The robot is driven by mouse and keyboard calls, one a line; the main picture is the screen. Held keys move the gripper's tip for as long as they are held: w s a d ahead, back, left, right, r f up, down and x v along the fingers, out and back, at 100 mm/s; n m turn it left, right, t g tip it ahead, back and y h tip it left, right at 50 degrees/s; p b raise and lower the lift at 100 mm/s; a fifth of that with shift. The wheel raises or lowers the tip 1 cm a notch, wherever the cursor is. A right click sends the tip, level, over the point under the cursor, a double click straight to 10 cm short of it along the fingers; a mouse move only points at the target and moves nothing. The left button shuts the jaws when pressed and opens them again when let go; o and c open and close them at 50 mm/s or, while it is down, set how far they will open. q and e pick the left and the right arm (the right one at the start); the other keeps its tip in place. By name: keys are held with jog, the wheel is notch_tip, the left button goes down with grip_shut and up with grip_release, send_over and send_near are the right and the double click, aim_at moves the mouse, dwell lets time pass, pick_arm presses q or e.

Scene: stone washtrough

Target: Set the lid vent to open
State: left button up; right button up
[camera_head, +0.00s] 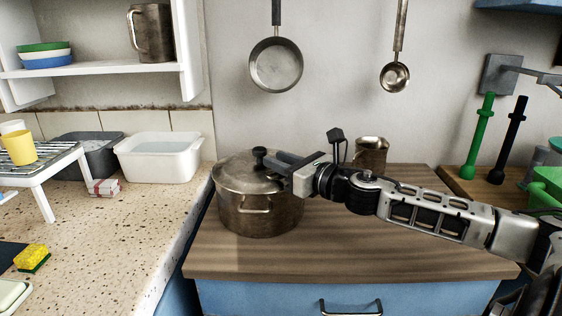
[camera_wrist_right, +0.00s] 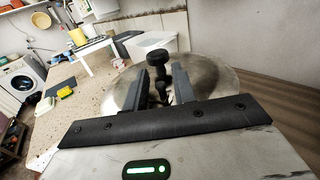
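A metal pot (camera_head: 258,218) with a domed metal lid (camera_head: 235,175) stands on the wooden counter. A black knob (camera_head: 260,153) rises from the lid; it also shows in the right wrist view (camera_wrist_right: 158,57). My right gripper (camera_head: 284,160) reaches in from the right, low over the lid and beside the knob. In the right wrist view its two dark fingers (camera_wrist_right: 160,82) are apart, with the knob just beyond their tips. A small dark part shows between the fingers; I cannot tell whether it is the vent or touches them. The vent's setting cannot be made out. My left gripper is out of view.
A dark metal mug (camera_head: 371,152) stands behind my right arm. A pan (camera_head: 276,65) and a ladle (camera_head: 395,77) hang on the wall. A white basin (camera_head: 159,157) stands on the speckled counter at left. The wooden counter's front is clear.

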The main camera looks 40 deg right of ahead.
grip_shut()
